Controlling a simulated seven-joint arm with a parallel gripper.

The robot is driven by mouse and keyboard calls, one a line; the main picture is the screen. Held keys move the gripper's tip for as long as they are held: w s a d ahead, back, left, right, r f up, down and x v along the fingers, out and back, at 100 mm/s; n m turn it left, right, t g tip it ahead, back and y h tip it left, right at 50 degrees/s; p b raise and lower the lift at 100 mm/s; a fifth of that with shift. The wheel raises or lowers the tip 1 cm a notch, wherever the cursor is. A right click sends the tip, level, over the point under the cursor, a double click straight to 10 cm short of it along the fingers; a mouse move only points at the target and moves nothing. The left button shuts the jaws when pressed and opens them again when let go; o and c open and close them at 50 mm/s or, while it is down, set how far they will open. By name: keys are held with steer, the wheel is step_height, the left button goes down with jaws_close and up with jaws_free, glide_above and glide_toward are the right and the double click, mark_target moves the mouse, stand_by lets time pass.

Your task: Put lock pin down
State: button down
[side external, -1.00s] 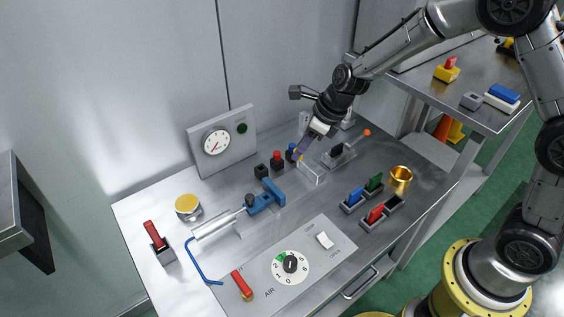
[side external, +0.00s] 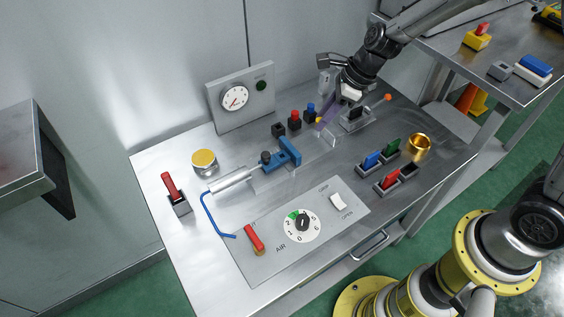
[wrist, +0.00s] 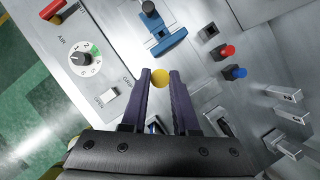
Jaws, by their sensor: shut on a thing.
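The likely lock pin is a yellow round-headed piece (wrist: 160,77) between the purple fingertips of my gripper (wrist: 159,73) in the wrist view. Only its yellow head shows; any shank is hidden. In the side external view, my gripper (side external: 320,118) is low over the bench, right of the blue-capped post, with a small yellow spot (side external: 318,121) at its tips. The fingers are shut on the yellow piece. Whether the piece touches the bench or sits in a hole cannot be told.
Black, red (side external: 295,121) and blue (side external: 311,110) posts stand just left of the fingers. A blue clamp (side external: 288,152) with a white cylinder lies further left. A socket row holds coloured tabs (side external: 372,160). A brass cup (side external: 419,147) stands right.

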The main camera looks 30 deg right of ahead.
steer(key=s+a+n+g, duration=0.2)
steer(key=s+n, duration=0.3)
steer(key=s, duration=0.1)
steer(key=y, duration=0.1)
glide_above(279, 157)
steer(key=d, duration=0.2)
steer(key=shift+n, duration=0.3)
steer(key=f, duration=0.8)
steer(key=shift+s+a, duration=0.15)
steer(key=shift+s, duration=0.2)
steer(key=shift+w+f, duration=0.15)
steer(key=shift+f, duration=0.05)
steer(key=shift+w+a+f, duration=0.1)
steer(key=shift+f, duration=1.55)
steer(key=shift+f, duration=0.2)
steer(key=c, duration=0.7)
jaws_free()
